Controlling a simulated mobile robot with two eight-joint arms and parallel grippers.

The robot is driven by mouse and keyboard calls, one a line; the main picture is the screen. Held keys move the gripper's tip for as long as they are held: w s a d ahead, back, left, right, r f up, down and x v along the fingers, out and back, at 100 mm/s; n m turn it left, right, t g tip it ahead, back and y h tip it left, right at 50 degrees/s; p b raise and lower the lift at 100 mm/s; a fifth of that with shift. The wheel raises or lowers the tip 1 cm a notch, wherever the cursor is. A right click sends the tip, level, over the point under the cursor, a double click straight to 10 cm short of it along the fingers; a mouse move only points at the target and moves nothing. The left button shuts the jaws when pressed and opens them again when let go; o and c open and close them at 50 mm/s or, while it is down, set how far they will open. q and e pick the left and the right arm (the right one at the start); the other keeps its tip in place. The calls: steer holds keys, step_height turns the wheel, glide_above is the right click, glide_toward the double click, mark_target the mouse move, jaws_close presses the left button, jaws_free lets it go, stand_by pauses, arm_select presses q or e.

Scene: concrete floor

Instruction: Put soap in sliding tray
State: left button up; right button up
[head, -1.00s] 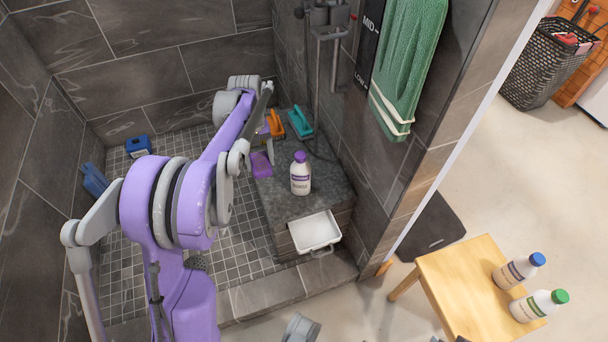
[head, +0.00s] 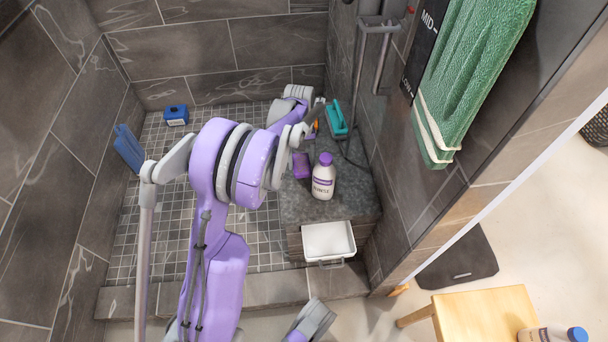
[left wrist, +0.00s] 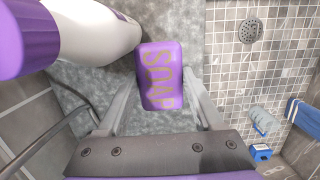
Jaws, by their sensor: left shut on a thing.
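The purple soap bar (left wrist: 160,72), lettered SOAP, is between the fingers of my left gripper (left wrist: 163,95) in the left wrist view. The gripper is shut on it, over the grey stone bench. In the head view the soap (head: 301,166) shows just left of the white bottle, below my left gripper (head: 302,152). I cannot tell whether it touches the bench top. The white sliding tray (head: 328,241) stands pulled out of the bench's front and looks empty.
A white bottle with a purple cap (head: 323,177) stands close beside the soap, also in the left wrist view (left wrist: 95,32). A teal brush (head: 336,118) lies farther back on the bench (head: 300,208). A wooden stool (head: 480,315) is at lower right.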

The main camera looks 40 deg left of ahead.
mark_target(302, 181)
arm_select(q)
steer(key=shift+f+b, duration=0.7)
steer(key=shift+f, duration=2.6)
steer(key=shift+f, duration=0.15)
steer(key=o, duration=1.5)
steer(key=shift+c, duration=0.2)
